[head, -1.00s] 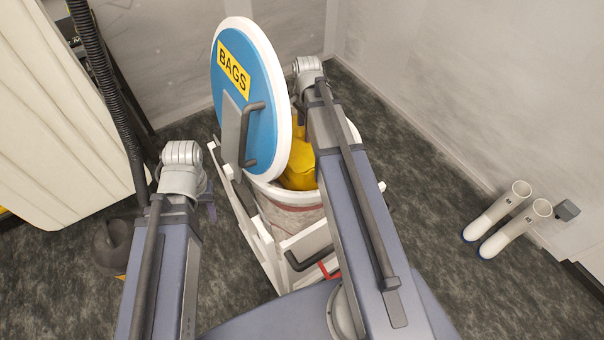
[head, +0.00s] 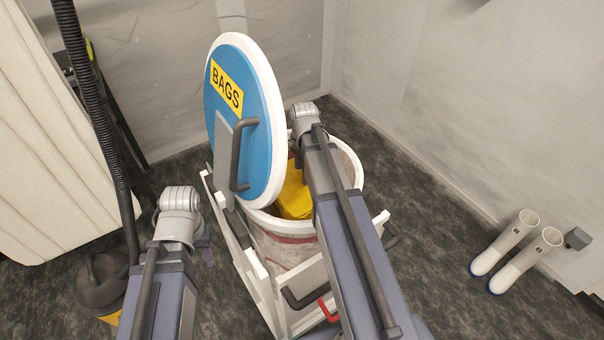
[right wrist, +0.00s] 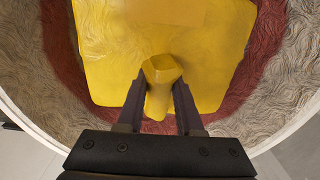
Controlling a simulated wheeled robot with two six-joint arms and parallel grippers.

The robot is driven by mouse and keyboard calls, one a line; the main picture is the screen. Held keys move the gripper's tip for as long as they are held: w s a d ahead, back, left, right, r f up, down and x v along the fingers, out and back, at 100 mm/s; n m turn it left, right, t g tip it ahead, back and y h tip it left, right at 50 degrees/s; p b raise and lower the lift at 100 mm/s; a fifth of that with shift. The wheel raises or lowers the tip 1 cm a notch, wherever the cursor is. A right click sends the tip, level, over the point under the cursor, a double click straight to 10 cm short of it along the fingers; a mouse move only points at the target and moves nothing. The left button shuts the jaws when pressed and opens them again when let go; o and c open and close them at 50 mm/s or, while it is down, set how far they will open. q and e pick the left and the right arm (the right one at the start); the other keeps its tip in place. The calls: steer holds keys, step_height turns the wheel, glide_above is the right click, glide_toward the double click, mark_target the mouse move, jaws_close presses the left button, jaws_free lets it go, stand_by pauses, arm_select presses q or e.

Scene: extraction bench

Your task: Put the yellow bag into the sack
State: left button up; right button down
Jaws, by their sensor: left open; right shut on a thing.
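The yellow bag (head: 293,197) is inside the mouth of the sack, partly hidden by my right arm and the lid. In the right wrist view the bag (right wrist: 210,75) lies between the sack's walls, with its neck between my right fingers. The sack (head: 280,250) is pale cloth with a red band and a white rim, held in a white frame. My right gripper (right wrist: 160,100) is shut on the bag's neck, inside the rim. My left gripper (head: 205,242) is open, left of the sack and apart from it; its fingers are mostly hidden.
A blue round lid (head: 240,115) marked BAGS stands raised on the sack's left side. White boots (head: 512,245) stand on the floor at right. A black hose (head: 95,110) and pale curtain (head: 45,140) are at left. A red pedal (head: 328,310) is at the frame's front.

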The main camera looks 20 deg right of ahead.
steer(key=shift+f+b, duration=0.8)
steer(key=shift+f, duration=0.5)
steer(key=c, duration=0.6)
jaws_free()
steer(key=shift+o, duration=0.2)
step_height(320, 180, up, 12)
steer(key=p, duration=1.2)
steer(key=shift+d+r, duration=0.1)
steer(key=shift+r, duration=0.1)
steer(key=shift+f, duration=0.1)
